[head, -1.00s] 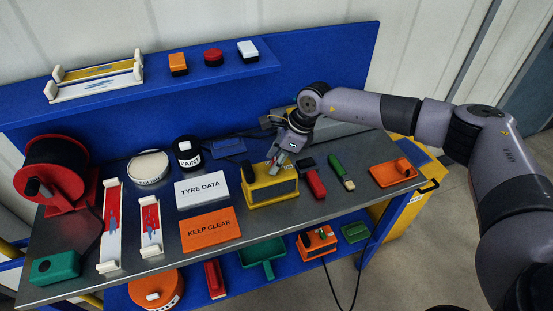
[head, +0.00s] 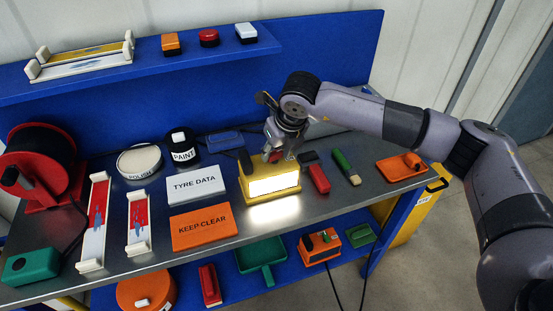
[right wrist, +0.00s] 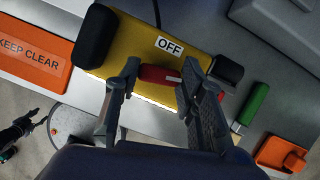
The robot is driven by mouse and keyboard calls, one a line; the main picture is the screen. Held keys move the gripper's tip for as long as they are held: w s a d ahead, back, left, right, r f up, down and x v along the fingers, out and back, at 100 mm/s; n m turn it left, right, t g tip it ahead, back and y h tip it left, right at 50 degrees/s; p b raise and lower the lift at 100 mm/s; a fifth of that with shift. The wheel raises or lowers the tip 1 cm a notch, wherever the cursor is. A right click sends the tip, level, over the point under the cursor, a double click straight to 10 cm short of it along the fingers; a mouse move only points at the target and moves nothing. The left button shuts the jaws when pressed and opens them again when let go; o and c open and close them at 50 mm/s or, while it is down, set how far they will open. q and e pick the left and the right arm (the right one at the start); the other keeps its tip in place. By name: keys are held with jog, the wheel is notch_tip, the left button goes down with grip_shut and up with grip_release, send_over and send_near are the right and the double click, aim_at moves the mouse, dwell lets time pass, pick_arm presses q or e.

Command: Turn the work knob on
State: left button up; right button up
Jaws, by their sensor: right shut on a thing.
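The yellow work lamp (head: 249,192) stands on the grey bench, and its front panel (head: 273,185) glows bright white, lighting the bench before it. My right gripper (head: 274,157) reaches down from behind onto its top. In the right wrist view the lamp's yellow top (right wrist: 130,45) carries a white "OFF" label (right wrist: 169,46). The red knob (right wrist: 157,76) lies between the fingers of my right gripper (right wrist: 160,80), which is shut on it. My left gripper is not in view.
White "TYRE DATA" (head: 195,185) and orange "KEEP CLEAR" (head: 203,227) blocks lie left of the lamp. A red-handled tool (head: 319,179) and a green-handled one (head: 343,161) lie close on its right. An orange tool (head: 401,167) lies at the bench's right end.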

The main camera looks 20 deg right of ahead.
jog(key=shift+a+m+h+b, duration=0.15)
jog(key=shift+m+h+b, duration=0.35)
jog(key=shift+m+b, duration=0.75)
jog(key=o, duration=1.2)
jog(key=shift+c, duration=0.2)
jog(key=shift+r, duration=0.2)
jog(key=v, duration=1.1)
jog(key=shift+s+r, duration=0.25)
